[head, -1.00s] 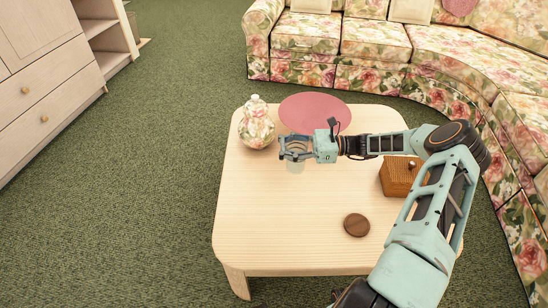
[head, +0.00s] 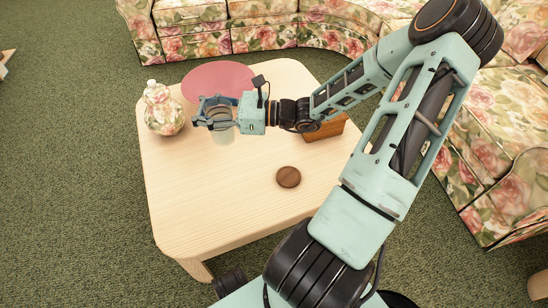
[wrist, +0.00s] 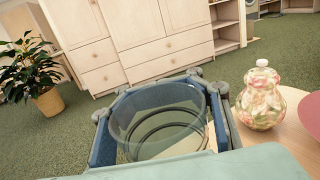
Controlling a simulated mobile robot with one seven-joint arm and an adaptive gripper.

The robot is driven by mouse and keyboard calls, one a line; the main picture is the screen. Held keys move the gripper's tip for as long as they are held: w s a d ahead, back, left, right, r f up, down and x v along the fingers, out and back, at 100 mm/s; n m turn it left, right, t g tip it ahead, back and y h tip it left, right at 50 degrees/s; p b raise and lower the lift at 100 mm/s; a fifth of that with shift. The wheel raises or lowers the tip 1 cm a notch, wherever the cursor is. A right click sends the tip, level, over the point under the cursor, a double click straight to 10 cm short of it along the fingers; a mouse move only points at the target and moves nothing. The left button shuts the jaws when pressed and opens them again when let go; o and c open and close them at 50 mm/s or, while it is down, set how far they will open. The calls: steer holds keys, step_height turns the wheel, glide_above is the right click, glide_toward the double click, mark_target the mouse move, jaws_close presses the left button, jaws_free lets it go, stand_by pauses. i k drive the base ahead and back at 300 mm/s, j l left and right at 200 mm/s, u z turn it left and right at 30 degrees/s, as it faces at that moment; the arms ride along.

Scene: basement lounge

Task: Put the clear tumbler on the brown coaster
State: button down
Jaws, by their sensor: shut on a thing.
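The clear tumbler (head: 222,136) is held in my gripper (head: 212,110) above the left part of the table in the head view. The fingers close around its upper part, and its lower part shows below them. In the wrist view the tumbler (wrist: 165,130) is between the two blue finger pads and I look across its round rim. I cannot tell exactly how far its base is from the table top. The brown coaster (head: 288,177) is a round dark wooden disc lying bare on the table, to the right and nearer than the tumbler.
The pale wooden table (head: 200,215) has clear room around the coaster. A floral lidded jar (head: 163,110) stands left of my gripper; a pink round mat (head: 218,80) lies behind it. A brown wooden box (head: 325,128) stands behind the coaster, under my arm. A floral sofa (head: 265,35) curves behind.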

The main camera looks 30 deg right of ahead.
mark_target(289, 176)
steer(key=z, duration=1.75)
steer(key=k+j+z, duration=0.1)
steer(key=k+j, duration=0.2)
steer(key=j, duration=0.2)
